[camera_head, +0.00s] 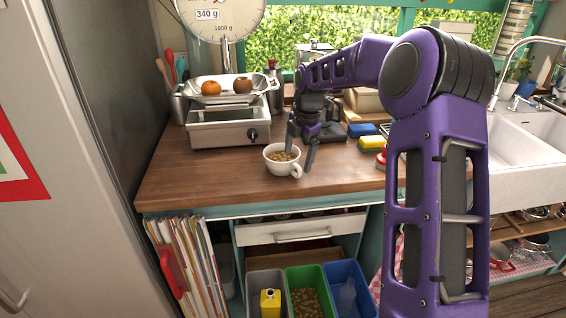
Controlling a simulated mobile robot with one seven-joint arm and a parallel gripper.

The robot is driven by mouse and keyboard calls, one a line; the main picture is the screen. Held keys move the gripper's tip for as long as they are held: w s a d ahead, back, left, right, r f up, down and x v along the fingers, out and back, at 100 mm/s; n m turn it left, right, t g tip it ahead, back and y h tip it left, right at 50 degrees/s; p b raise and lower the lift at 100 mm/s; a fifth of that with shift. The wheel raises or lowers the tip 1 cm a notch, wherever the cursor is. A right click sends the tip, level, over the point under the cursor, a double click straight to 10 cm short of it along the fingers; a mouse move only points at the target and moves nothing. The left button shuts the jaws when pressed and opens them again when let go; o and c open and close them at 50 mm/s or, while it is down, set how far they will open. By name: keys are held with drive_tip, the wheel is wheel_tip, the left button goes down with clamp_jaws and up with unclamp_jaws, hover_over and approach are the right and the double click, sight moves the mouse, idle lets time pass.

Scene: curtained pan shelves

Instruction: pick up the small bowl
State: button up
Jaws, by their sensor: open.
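The likely small bowl is a white, cup-like vessel (271,166) with a handle at its lower right. It stands upright on the wooden counter and holds brown pieces. My gripper (299,159) points down at the bowl's right side with its two fingers spread. One finger is at the bowl's back right rim and the other is just right of the bowl. I cannot tell whether either finger touches it. My arm comes in from the right.
A metal scale (230,125) with fruit in its pan stands behind left. Yellow and blue sponges (372,142) lie behind right, near the white sink (535,145). The wooden counter (190,180) is clear left of the bowl. A partly open drawer (300,231) is below its front edge.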

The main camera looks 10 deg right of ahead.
sight(296, 165)
drive_tip(key=f, duration=0.5)
drive_tip(key=shift+w+a+f, duration=0.1)
drive_tip(key=shift+w+a, duration=0.2)
drive_tip(key=shift+w, duration=0.1)
clamp_jaws()
